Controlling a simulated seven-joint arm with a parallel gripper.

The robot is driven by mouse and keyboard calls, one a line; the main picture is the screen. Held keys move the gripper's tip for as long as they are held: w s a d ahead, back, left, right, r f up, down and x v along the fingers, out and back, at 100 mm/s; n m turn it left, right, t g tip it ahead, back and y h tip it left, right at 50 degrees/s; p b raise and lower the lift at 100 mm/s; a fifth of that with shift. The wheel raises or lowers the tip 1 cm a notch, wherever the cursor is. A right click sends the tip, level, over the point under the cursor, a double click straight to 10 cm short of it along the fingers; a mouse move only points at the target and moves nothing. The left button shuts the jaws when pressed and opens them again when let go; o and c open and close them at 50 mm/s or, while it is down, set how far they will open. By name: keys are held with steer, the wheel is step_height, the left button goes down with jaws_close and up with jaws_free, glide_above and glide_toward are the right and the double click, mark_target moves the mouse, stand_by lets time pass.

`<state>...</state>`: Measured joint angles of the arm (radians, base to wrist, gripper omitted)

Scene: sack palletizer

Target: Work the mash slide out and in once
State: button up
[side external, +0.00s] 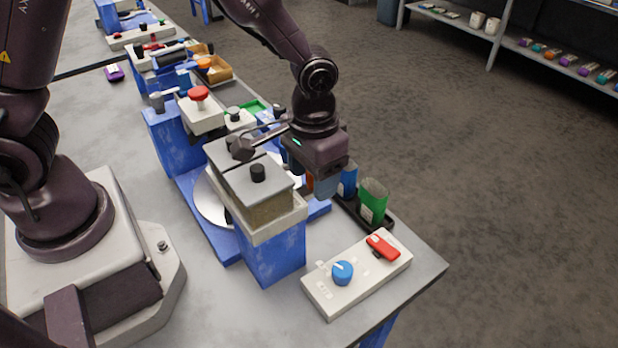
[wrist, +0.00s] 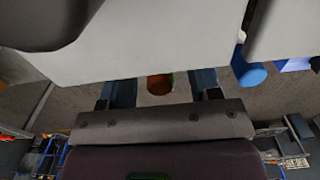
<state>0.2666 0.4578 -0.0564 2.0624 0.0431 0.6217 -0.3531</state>
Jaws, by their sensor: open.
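My gripper (side external: 322,190) points down on the far side of a hopper (side external: 250,240) with a cream rim, a blue base and grey lids with black knobs. No part is clearly recognizable as the mash slide. In the wrist view my gripper (wrist: 161,92) is open, one finger on each side of a round orange-brown thing (wrist: 160,83). I cannot tell whether it is the slide's handle, or whether a finger touches it. A bit of orange (side external: 308,180) also shows beside the fingers in the side view. The hopper's pale body (wrist: 150,40) fills the upper wrist view.
A black tray (side external: 384,222) beside my gripper holds a green sack (side external: 373,200) and a blue one (side external: 348,181). A control panel (side external: 325,290) with a blue knob (side external: 342,272) and red switch (side external: 383,246) lies at the near table corner. A white round plate (side external: 208,203) sits behind the hopper.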

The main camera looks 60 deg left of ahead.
steer(key=shift+r, duration=0.15)
steer(key=shift+r, duration=2.1)
steer(key=shift+r, duration=0.1)
steer(key=shift+r, duration=1.65)
